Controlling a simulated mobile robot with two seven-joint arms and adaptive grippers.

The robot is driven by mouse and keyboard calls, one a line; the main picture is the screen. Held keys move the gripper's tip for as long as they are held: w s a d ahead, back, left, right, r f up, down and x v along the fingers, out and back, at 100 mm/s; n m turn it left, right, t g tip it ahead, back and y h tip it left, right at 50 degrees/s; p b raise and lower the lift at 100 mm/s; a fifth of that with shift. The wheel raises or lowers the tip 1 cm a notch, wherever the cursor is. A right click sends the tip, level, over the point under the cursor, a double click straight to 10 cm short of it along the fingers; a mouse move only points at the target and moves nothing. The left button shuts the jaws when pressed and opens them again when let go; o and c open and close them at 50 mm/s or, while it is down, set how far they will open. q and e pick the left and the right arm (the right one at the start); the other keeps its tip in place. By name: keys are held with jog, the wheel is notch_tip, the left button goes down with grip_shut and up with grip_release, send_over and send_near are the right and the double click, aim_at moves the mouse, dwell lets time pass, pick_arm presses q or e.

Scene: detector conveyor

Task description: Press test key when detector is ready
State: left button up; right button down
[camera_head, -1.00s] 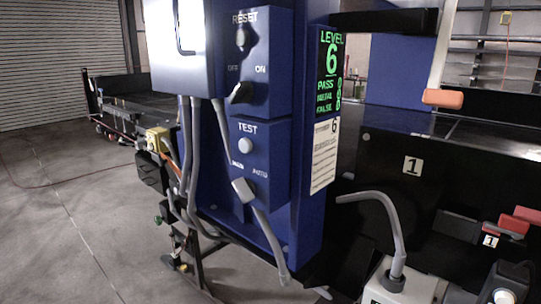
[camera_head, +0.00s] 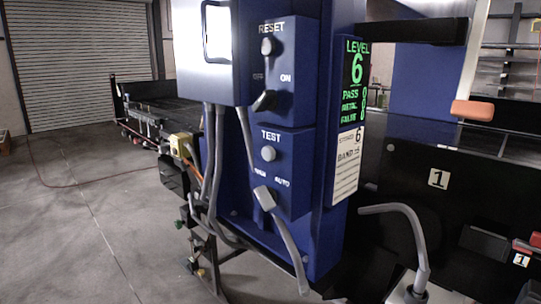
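The test key (camera_head: 268,153) is a pale round button under the word TEST on the blue control column (camera_head: 322,225) of the detector. Above it are the RESET button (camera_head: 267,46) and a dark OFF/ON knob (camera_head: 264,100). Below it is a grey selector lever (camera_head: 264,198) between two labels, the right one reading AUTO. The dark display (camera_head: 354,82) on the column's right face shows green text: LEVEL 6, PASS and further lines with small digits too blurred to read. Neither of my grippers is in view, and nothing covers the test key.
A grey box with a bright screen (camera_head: 217,32) stands out at the column's upper left, with grey cables (camera_head: 212,165) hanging below. A bent grey tube (camera_head: 405,225) rises at lower right. A black bar (camera_head: 415,31) extends right. Open concrete floor (camera_head: 80,225) lies left.

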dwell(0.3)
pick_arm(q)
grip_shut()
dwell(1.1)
